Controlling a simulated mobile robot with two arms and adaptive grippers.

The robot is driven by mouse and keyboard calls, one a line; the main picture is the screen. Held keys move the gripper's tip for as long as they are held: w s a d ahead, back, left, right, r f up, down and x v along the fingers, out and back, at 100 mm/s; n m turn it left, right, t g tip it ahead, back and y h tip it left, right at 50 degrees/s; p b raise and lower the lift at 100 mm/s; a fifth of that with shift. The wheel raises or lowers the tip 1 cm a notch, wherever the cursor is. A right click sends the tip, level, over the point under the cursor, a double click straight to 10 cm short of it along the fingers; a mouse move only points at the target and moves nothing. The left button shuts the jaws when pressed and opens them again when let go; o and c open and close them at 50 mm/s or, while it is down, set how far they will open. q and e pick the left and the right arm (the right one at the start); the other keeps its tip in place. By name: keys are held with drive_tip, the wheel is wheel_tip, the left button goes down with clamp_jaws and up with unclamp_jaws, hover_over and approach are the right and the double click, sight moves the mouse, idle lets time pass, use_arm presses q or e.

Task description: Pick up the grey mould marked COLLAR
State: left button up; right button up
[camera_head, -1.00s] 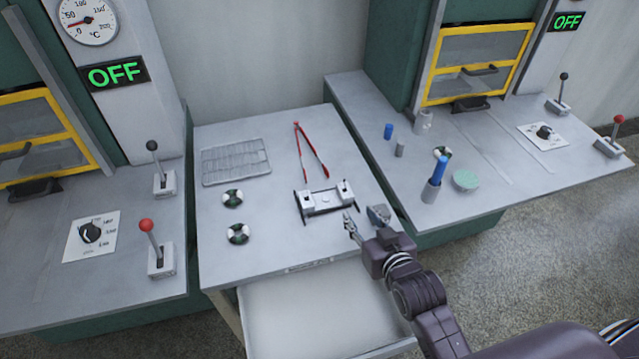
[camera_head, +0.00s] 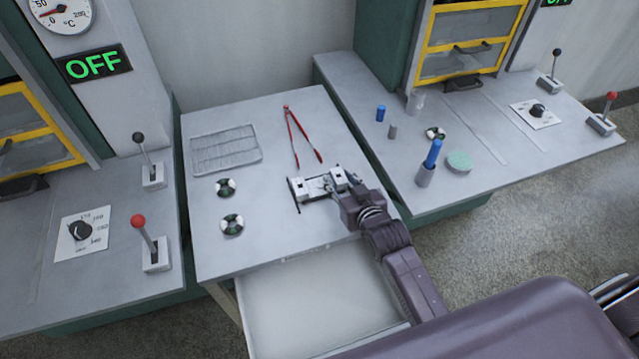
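My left gripper is not in view.
An open drawer (camera_head: 310,310) juts out below.

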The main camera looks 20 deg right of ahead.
drive_tip(key=shift+w+f, duration=0.1)
drive_tip(key=shift+w, duration=0.05)
drive_tip(key=shift+c, duration=0.5)
clamp_jaws()
drive_tip(key=shift+r, duration=0.2)
